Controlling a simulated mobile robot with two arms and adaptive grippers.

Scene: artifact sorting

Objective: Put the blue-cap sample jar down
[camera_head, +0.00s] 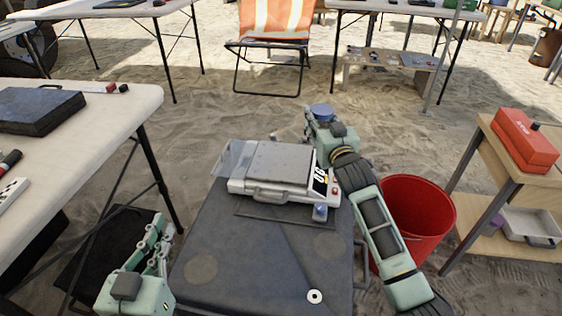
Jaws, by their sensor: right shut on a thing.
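The blue-cap sample jar (320,110) is at the far side of the weighing device, with its round blue cap facing up. My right gripper (314,124) is shut on it, and its hand hides most of the jar body. The white and grey device (280,166) sits on a large dark case (245,260). I cannot tell whether the jar touches anything below it. My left gripper (158,242) is at the lower left, beside the dark case, open and empty.
A small blue-topped item (320,211) and a white ring (314,297) are on the dark case. A red bucket (412,215) stands right of it. A white table (120,110) is at left, a wooden shelf (485,150) with a red box (524,140) at right.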

